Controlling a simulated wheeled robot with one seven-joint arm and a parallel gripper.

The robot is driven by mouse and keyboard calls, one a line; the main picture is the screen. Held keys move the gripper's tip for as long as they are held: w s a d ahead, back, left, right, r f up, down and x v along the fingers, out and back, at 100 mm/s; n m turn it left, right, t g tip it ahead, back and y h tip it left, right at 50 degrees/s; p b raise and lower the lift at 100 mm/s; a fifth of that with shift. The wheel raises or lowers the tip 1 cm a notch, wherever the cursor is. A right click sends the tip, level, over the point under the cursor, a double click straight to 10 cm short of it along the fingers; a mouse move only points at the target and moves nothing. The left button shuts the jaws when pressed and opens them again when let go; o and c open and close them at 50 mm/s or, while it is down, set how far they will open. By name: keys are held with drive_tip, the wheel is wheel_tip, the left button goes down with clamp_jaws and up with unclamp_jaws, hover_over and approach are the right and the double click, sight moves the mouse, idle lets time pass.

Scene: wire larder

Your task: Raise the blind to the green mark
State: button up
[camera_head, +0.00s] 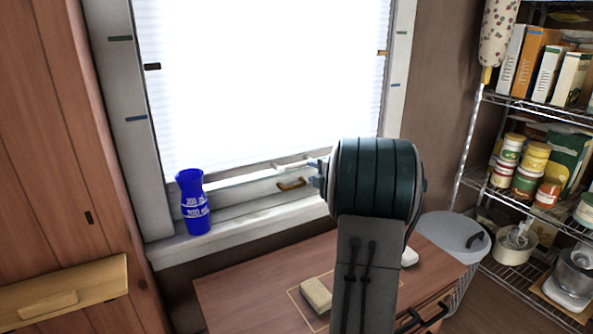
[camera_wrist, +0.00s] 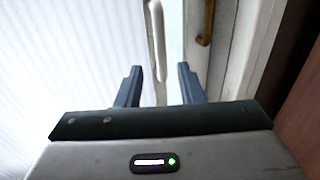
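The white blind (camera_head: 265,75) covers most of the window, its bottom edge low, just above the sill. A green mark (camera_head: 120,38) is high on the left frame, with another on the right frame (camera_head: 401,32). A pale pull bar (camera_head: 293,164) is at the blind's bottom edge; it also shows in the wrist view (camera_wrist: 156,38). My gripper (camera_head: 316,175) is at the bar's right end, partly hidden by my wrist. In the wrist view my gripper (camera_wrist: 159,74) is open, with the bar's near end between the fingertips in the picture. I see no contact.
A bronze handle (camera_head: 291,184) is just below the bar. Blue marks (camera_head: 136,118) sit lower on the frame. A blue cup (camera_head: 193,202) stands on the sill's left. A wooden cabinet (camera_head: 255,285) is below, a lidded bin (camera_head: 452,234) right, wire shelves (camera_head: 520,105) far right.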

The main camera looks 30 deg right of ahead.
sight(298, 165)
drive_tip(key=b+x, duration=0.1)
drive_tip(key=x, duration=0.9)
drive_tip(key=shift+w, duration=0.35)
drive_tip(key=shift+c, duration=0.2)
clamp_jaws()
